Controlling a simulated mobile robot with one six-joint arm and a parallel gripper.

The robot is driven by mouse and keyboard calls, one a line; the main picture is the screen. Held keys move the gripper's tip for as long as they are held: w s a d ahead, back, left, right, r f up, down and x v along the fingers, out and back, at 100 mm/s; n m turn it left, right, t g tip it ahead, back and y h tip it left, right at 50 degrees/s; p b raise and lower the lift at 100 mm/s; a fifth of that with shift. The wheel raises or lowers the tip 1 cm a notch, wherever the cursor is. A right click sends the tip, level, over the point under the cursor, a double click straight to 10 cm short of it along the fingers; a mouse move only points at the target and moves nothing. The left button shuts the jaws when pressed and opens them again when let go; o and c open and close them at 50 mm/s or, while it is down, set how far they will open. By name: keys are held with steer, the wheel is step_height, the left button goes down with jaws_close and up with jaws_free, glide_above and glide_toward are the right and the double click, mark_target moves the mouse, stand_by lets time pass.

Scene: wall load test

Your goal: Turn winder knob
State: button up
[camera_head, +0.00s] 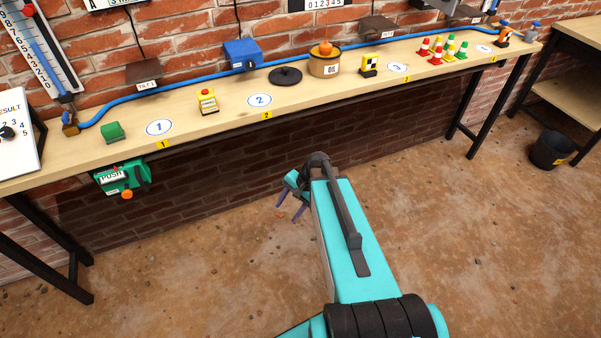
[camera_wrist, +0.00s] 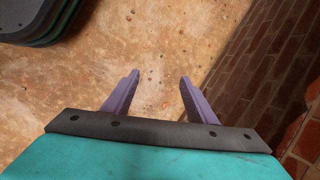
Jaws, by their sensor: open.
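A green device (camera_head: 135,172) with a white "PUSH" label is fixed at the bench's front edge, at the left in the head view. A round orange knob (camera_head: 127,195) sits low on it; I cannot tell for sure that this is the winder knob. My gripper (camera_head: 290,206) is in front of the bench, to the right of the green device and well apart from it. In the wrist view my gripper (camera_wrist: 160,76) shows two purple fingers spread apart with nothing between them. The knob is not in the wrist view.
A blue hose runs along the back. A black bin (camera_head: 550,150) stands right. The floor before the bench is clear.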

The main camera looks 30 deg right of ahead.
steer(key=s+a+f+n+g+h, duration=0.1)
steer(key=s+a+f+n+g, duration=0.1)
steer(key=s, duration=0.7)
steer(key=s+a+f+n+g+h, duration=0.1)
steer(key=s+a+f+n+g, duration=0.1)
steer(key=s+a+f+n, duration=0.3)
steer(key=s+a+f+n+g+h, duration=0.2)
steer(key=s+f+n, duration=0.4)
steer(key=s+f, duration=0.3)
steer(key=s+a+g, duration=0.1)
steer(key=s+a, duration=0.1)
steer(key=s, duration=0.2)
steer(key=shift+s, duration=0.25)
steer(key=shift+a, duration=0.1)
